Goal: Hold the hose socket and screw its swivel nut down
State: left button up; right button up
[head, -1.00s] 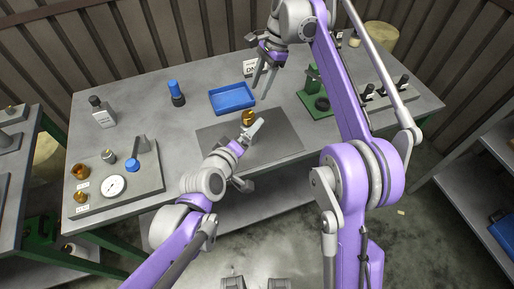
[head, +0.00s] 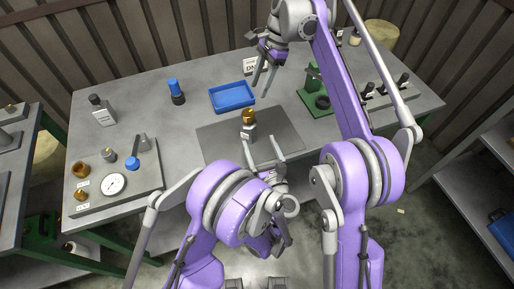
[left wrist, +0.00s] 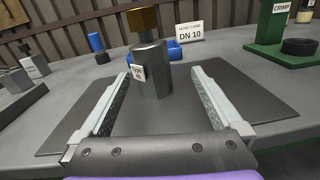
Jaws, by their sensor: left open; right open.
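The grey hose socket (head: 248,132) stands upright on the dark mat (head: 290,129), with a brass swivel nut (head: 248,115) on top. My left gripper (head: 260,147) is open and low, in front of the socket. Its fingers point at the socket from either side, with nothing held. My right gripper (head: 260,90) is open and empty, pointing down above the table, behind and right of the socket.
A blue tray (head: 233,97) lies behind the mat. A green crimp stand (head: 318,99) is at the right. A grey board (head: 112,187) with a gauge and brass parts lies at the left.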

aim_at(246, 124)
pick_arm(q)
jog(key=shift+s+a+f+n, duration=0.1)
jog(key=shift+a+f+n, duration=0.3)
jog(key=shift+n, duration=0.2)
jog(key=shift+a+f+y, duration=0.1)
jog(key=shift+a+y, duration=0.1)
jog(key=shift+y, duration=0.2)
jog(key=x, duration=1)
jog(key=shift+w+f, duration=0.2)
jog(key=shift+w, duration=0.1)
grip_shut()
